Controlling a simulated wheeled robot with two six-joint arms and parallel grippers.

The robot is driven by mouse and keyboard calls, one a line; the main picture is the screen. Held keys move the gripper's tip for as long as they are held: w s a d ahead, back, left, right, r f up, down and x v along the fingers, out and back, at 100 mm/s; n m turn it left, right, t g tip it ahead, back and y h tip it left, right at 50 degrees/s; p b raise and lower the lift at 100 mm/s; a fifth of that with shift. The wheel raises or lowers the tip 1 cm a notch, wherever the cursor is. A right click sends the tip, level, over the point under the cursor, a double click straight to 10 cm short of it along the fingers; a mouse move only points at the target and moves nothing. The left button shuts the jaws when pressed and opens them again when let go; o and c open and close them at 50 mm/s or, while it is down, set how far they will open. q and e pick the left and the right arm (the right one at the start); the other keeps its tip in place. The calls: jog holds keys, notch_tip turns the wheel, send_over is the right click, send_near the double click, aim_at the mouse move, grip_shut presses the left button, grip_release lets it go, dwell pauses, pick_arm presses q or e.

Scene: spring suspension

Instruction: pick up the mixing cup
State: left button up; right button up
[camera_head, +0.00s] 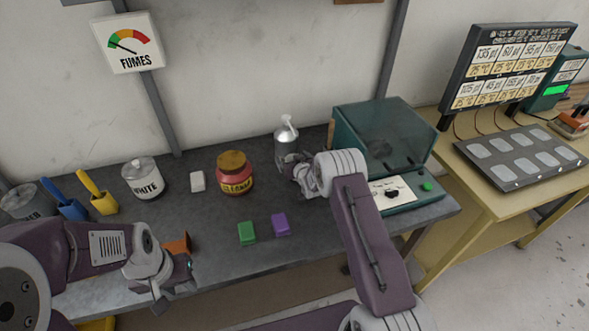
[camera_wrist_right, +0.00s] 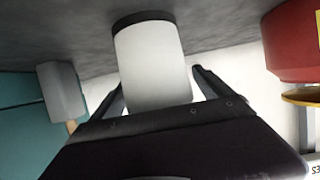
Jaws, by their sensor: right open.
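A silvery can-like vessel (camera_head: 284,142) with a pale spout or stick on top stands at the back of the dark bench, partly hidden by my right gripper. I cannot tell whether it is the mixing cup. My right gripper (camera_head: 297,178) is open beside it. In the right wrist view, a pale plain cylinder (camera_wrist_right: 152,65) with a dark band at its bench end shows between the spread fingers. I cannot tell whether they touch it. My left gripper (camera_head: 172,288) appears open and empty at the bench's front left, next to an orange block (camera_head: 178,243).
A red jar (camera_head: 235,178), a white eraser-like block (camera_head: 197,181), a WHITE pot (camera_head: 145,180), and green (camera_head: 246,232) and purple (camera_head: 281,224) blocks stand on the bench. A teal machine (camera_head: 385,140) stands right of the silvery vessel. Blue and yellow scoops are at left.

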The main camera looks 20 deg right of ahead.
aim_at(288, 142)
jog(key=c, duration=1.8)
jog(key=shift+r, duration=0.1)
jog(key=shift+s+a+r+b, duration=0.15)
jog(key=shift+a+r+b, duration=0.05)
jog(key=shift+b, duration=0.1)
jog(key=shift+s+a+r, duration=0.1)
jog(key=shift+r, duration=0.25)
notch_tip(288, 142, up, 6)
jog(key=shift+f+b, duration=0.1)
jog(key=shift+b, duration=0.5)
jog(key=shift+s+a+b, duration=0.6)
jog(key=shift+s+a, duration=1.5)
jog(key=shift+a, duration=0.3)
jog(key=shift+s+a+b, duration=0.6)
jog(key=shift+s+a, duration=1.55)
jog(key=shift+a, duration=0.25)
jog(key=shift+s+a+b, duration=0.6)
jog(key=shift+s+a, duration=1.5)
jog(key=shift+a, duration=0.3)
